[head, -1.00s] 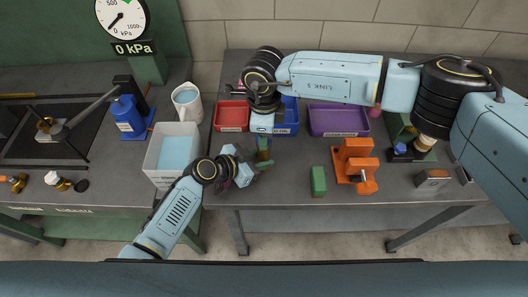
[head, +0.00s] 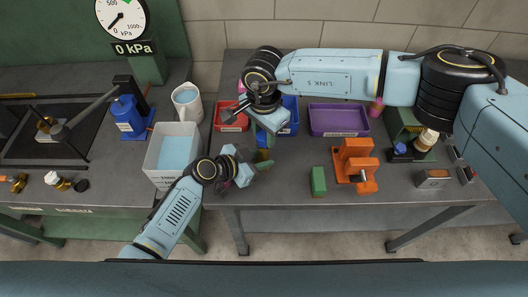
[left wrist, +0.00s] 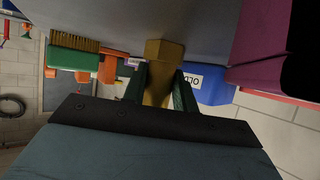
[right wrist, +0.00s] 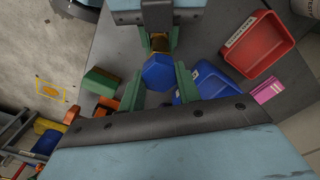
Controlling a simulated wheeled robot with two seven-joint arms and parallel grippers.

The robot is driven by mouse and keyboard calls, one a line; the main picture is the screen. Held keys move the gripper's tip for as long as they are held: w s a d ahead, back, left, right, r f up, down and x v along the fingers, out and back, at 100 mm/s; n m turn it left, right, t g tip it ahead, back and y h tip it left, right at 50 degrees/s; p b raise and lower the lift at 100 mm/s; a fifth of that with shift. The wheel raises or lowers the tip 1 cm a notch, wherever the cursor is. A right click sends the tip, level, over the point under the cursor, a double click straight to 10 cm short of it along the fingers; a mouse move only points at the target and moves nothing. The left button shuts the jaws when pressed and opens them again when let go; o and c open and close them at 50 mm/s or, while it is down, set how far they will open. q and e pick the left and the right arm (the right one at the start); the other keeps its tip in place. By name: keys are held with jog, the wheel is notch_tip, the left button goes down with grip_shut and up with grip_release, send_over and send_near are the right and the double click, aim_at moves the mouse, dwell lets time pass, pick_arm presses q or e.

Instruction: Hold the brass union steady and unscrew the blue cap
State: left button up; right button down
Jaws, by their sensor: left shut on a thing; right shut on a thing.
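The brass union (left wrist: 164,52) is between the fingers of my left gripper (left wrist: 159,88), which is shut on it. In the head view my left gripper (head: 258,163) is over the bench front, right of the white tub, and the union (head: 263,155) shows only in part. The blue cap (right wrist: 158,71) has flat sides and lies between the fingers of my right gripper (right wrist: 160,88), which is shut on it. A bit of brass shows just beyond the cap in the right wrist view. In the head view my right gripper (head: 268,137) is just above the left one and hides the cap.
Red (head: 231,124), blue (head: 290,128) and purple (head: 338,133) bins stand behind the grippers. A white tub (head: 155,176) with pale blue contents is at left. Bare bench lies between block and grippers.

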pick_arm(q)
jog(key=shift+s+a+f, duration=0.15)
jog(key=shift+s+f, duration=0.1)
jog(key=shift+f, duration=0.2)
pick_arm(e)
jog(key=n, duration=0.6)
jog(key=shift+s, duration=0.1)
jog(key=shift+r, duration=3)
pick_arm(q)
jog(key=o, duration=1.1)
jog(key=shift+o, duration=0.3)
jog(key=shift+w+r, duration=0.1)
jog(key=shift+w, duration=0.05)
jog(key=shift+r, duration=0.1)
jog(key=v, duration=1.2)
